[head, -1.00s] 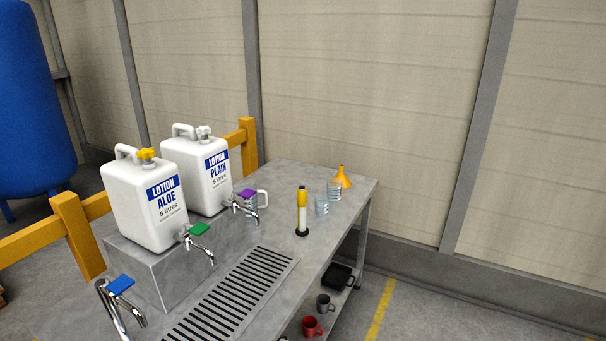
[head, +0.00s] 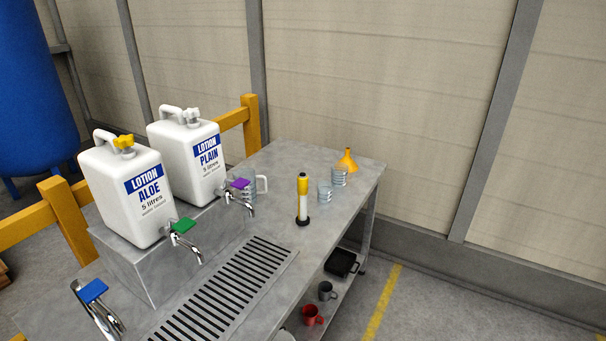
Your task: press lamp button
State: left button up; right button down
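A yellow and white cylinder with a black cap and black base (head: 303,199), perhaps a lamp, stands upright on the grey bench (head: 290,160) right of the slotted drain. I cannot make out a button on it. No other lamp button shows in the head view. Neither of my grippers is in view.
Two white lotion jugs, ALOE (head: 128,190) and PLAIN (head: 188,155), stand on a raised block with taps. A blue-handled tap (head: 94,292), a drain grate (head: 225,290), clear cups (head: 325,192) and an orange funnel (head: 347,162) are on the bench. Mugs (head: 312,315) sit on the lower shelf.

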aim_at(302, 181)
jog(key=i+l+u, duration=0.15)
jog(key=u, duration=0.2)
jog(key=i+l+u, duration=0.1)
jog(key=l+u, duration=0.25)
jog(key=i+l+u, duration=0.1)
jog(key=u, duration=0.25)
